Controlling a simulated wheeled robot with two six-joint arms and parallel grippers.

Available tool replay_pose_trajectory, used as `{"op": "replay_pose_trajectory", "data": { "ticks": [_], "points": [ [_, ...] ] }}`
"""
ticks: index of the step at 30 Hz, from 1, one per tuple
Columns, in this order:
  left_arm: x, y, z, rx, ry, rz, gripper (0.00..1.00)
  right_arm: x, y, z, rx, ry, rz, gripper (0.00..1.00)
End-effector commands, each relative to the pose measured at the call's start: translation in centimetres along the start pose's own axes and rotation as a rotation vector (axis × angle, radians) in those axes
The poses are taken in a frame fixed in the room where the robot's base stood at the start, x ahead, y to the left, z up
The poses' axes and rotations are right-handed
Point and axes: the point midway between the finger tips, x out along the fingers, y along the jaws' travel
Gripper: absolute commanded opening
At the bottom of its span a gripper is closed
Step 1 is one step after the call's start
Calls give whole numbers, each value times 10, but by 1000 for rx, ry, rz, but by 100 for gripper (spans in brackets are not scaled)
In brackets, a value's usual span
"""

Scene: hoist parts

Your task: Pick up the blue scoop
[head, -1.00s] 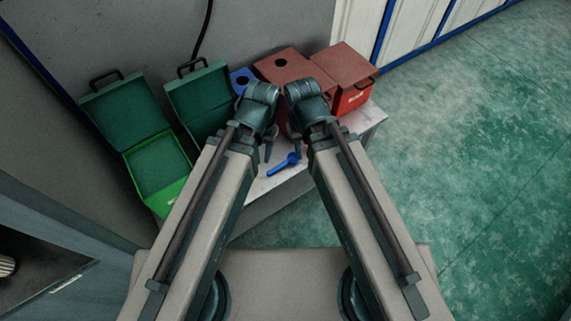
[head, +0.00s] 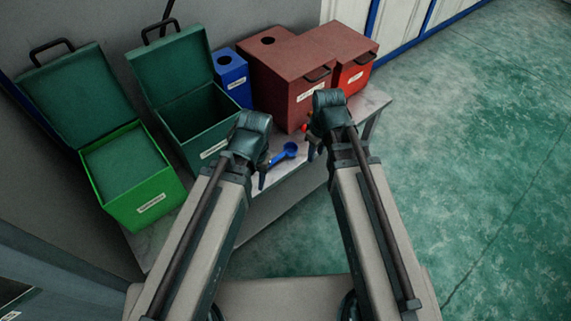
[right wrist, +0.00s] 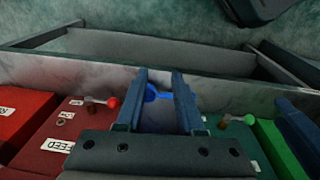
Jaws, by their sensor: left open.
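The blue scoop (head: 287,152) lies on the pale bench top in the head view, in the gap between my two grippers. Its round bowl is toward the right and its handle points down-left. In the right wrist view the blue scoop (right wrist: 156,94) shows beyond and between the two fingers. My right gripper (head: 313,148) is to the right of the scoop, with its fingers (right wrist: 160,80) apart and nothing clearly held. My left gripper (head: 264,177) is just left of the scoop, open; its fingertips are partly hidden by its own wrist.
The bench (head: 262,203) carries an open light-green box (head: 147,200), an open dark-green box (head: 207,145), a blue box (head: 233,80), a dark-red box (head: 285,85) and a red box (head: 355,77). Small red and green parts show behind my right gripper. Green floor lies clear to the right.

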Motion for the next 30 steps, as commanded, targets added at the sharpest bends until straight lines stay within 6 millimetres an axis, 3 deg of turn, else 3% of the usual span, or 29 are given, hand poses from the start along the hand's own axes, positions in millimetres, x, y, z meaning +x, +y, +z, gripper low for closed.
{"op": "replay_pose_trajectory", "data": {
  "ticks": [9, 15, 21, 30],
  "points": [
    [5, 0, 0, 0, 0, 0, 44, 9, -24, -63, -833, 61, 10, 37],
    [5, 0, 0, 0, 0, 0, 44, 10, -43, -94, -1290, 91, 33, 37],
    [5, 0, 0, 0, 0, 0, 44, 11, -53, -108, -1515, 105, 48, 37],
    [10, 1, -1, 0, 0, 0, 44, 15, -54, -109, -1551, 107, 51, 37]
  ]
}}
